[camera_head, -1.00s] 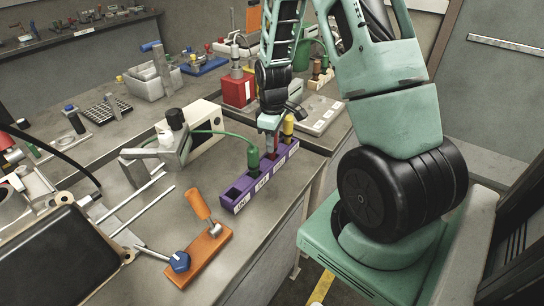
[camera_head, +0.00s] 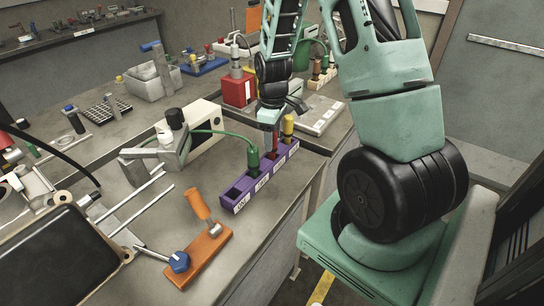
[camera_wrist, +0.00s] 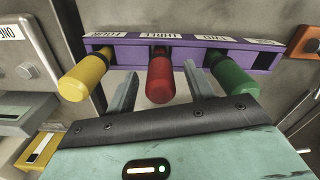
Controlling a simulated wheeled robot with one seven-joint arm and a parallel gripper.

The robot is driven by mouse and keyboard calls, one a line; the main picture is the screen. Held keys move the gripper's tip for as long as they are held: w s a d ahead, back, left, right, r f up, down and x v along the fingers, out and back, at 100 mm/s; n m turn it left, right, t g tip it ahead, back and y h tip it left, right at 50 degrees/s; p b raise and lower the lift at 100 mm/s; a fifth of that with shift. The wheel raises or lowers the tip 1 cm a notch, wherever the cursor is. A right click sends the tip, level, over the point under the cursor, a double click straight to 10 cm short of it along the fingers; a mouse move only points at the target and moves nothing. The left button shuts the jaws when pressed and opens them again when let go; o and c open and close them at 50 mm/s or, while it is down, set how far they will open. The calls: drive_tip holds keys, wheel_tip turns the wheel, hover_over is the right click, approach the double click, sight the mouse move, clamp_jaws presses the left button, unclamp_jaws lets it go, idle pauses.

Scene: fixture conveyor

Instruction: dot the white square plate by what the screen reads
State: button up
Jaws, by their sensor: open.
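A purple rack (camera_head: 240,203) with labelled slots stands at the bench edge. It also shows in the wrist view (camera_wrist: 130,50). It holds a yellow-capped marker (camera_wrist: 85,76), a red one (camera_wrist: 160,78) and a green one (camera_wrist: 232,74); the end slot beyond the green one looks empty. My gripper (camera_wrist: 160,92) is open, its two fingers on either side of the red marker, with gaps showing. In the head view my gripper (camera_head: 269,118) is over the rack. A pale flat plate (camera_head: 322,118) lies behind it; I cannot tell if it is the white square plate. No readable screen is clear.
An orange block with a tilted handle (camera_head: 205,247) and a blue knob (camera_head: 179,262) are at the front. A grey-white box with a green cable (camera_head: 200,115) is left of the rack. A red box (camera_head: 238,92) stands behind. Some bench before the rack is clear.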

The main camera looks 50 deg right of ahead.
wheel_tip(320, 180, up, 16)
drive_tip(key=b, duration=0.1)
drive_tip(key=shift+f, duration=0.15)
drive_tip(key=s+a+f+n, duration=0.1)
drive_tip(key=s+a, duration=0.2)
drive_tip(key=a, duration=0.9)
drive_tip(key=s+a+n, duration=0.1)
drive_tip(key=s+a, duration=0.1)
drive_tip(key=a, duration=1)
drive_tip(key=s+a+f+n, duration=0.1)
drive_tip(key=s+a+f, duration=0.1)
drive_tip(key=s+a, duration=0.8)
drive_tip(key=s, duration=0.4)
drive_tip(key=shift+s+a+y, duration=0.25)
drive_tip(key=shift+a+y, duration=0.05)
drive_tip(key=shift+a, duration=0.05)
